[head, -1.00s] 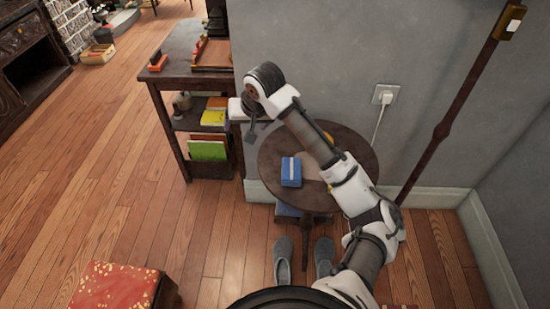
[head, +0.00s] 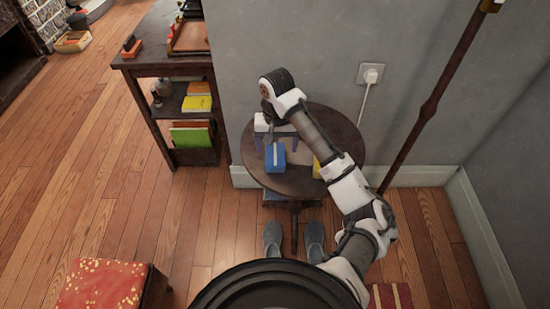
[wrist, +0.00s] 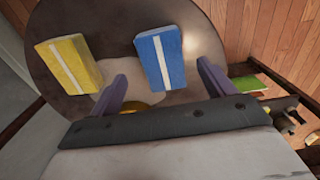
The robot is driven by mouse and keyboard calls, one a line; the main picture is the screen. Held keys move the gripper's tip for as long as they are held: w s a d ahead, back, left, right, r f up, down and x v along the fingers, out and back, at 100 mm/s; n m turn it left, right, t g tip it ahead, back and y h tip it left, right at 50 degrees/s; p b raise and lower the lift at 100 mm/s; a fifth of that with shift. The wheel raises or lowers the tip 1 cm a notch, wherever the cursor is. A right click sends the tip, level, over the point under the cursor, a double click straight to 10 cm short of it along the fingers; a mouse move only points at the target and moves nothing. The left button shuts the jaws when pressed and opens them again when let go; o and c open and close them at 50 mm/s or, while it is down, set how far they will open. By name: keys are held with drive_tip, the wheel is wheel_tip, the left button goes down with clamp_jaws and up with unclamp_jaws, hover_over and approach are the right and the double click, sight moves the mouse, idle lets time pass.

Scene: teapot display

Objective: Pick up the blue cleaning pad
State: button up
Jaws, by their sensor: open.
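The blue cleaning pad (head: 275,160), with a pale stripe, lies on the small round dark table (head: 320,120). In the wrist view the blue pad (wrist: 172,58) lies just beyond the fingertips, between their lines and nearer the right finger. My gripper (head: 275,147) is over the table by the pad, open and empty. In the wrist view my gripper (wrist: 165,82) shows its two purple fingers apart, with nothing between them. Height above the table is hard to tell.
A yellow pad (wrist: 70,64) with a white stripe lies beside the blue one; in the head view my arm partly covers it. A round yellow item (wrist: 133,107) is partly hidden behind my gripper. A shelf desk (head: 165,62) stands left, a wall (head: 310,60) behind.

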sight(275, 154)
drive_tip(key=shift+w+a+f, duration=0.1)
drive_tip(key=shift+w+f, duration=0.1)
drive_tip(key=shift+f, duration=1.1)
drive_tip(key=shift+w+a+f, duration=0.1)
drive_tip(key=shift+w+f, duration=0.05)
drive_tip(key=shift+f, duration=1.15)
drive_tip(key=c, duration=1.1)
drive_tip(key=shift+o, duration=0.2)
drive_tip(key=shift+r, duration=0.1)
wheel_tip(275, 154, up, 20)
drive_tip(key=p, duration=0.2)
